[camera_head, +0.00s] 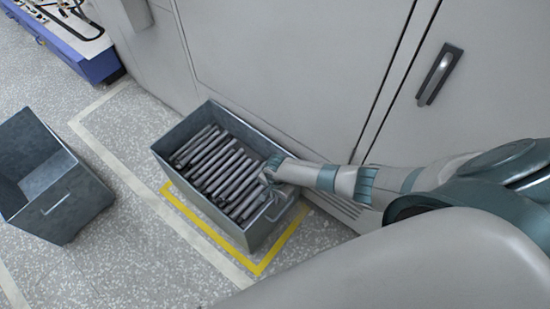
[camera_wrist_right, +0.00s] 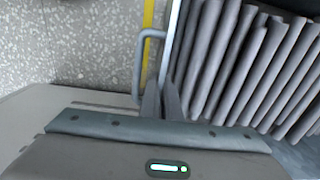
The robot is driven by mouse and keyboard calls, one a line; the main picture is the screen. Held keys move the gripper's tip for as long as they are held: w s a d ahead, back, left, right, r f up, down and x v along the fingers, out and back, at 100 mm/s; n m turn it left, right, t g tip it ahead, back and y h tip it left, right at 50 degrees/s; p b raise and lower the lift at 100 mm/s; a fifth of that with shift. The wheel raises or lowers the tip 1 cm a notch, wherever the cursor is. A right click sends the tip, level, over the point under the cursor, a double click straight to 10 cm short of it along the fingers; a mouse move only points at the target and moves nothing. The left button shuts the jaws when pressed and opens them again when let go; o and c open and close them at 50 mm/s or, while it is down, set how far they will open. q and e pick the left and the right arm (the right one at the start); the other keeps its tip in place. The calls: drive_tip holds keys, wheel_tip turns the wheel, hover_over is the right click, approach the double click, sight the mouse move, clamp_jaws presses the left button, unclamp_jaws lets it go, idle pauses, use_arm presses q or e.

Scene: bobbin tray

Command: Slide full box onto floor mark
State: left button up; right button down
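The full box (camera_head: 205,208) is a grey metal bin packed with dark grey rods (camera_head: 215,170). It stands on the floor near the cabinet, within the visible lines of the yellow floor mark (camera_head: 215,238). The mark shows along the box's left and near sides and at its right end; its far side is hidden. My right gripper (camera_head: 268,172) is at the box's right end, beside the wire handle (camera_head: 283,203). In the right wrist view the fingers (camera_wrist_right: 161,100) are close together on the box's rim, next to the handle (camera_wrist_right: 138,65). My left gripper is not in view.
An empty-looking grey bin (camera_head: 65,205) stands at the left. A pale floor line (camera_head: 150,195) runs between the bins. The cabinet (camera_head: 290,65) closes off the far side. A blue unit (camera_head: 90,60) is at the top left. Speckled floor is free at the lower left.

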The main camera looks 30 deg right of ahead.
drive_tip(key=shift+s+d+f, duration=0.2)
drive_tip(key=shift+s+d, duration=0.05)
drive_tip(key=shift+s, duration=0.15)
drive_tip(key=c, duration=1.9)
unclamp_jaws()
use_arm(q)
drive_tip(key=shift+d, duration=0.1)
use_arm(e)
drive_tip(key=shift+w+r, duration=0.1)
drive_tip(key=shift+w, duration=0.05)
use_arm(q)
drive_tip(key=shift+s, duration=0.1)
use_arm(e)
drive_tip(key=shift+w+a+r, duration=0.15)
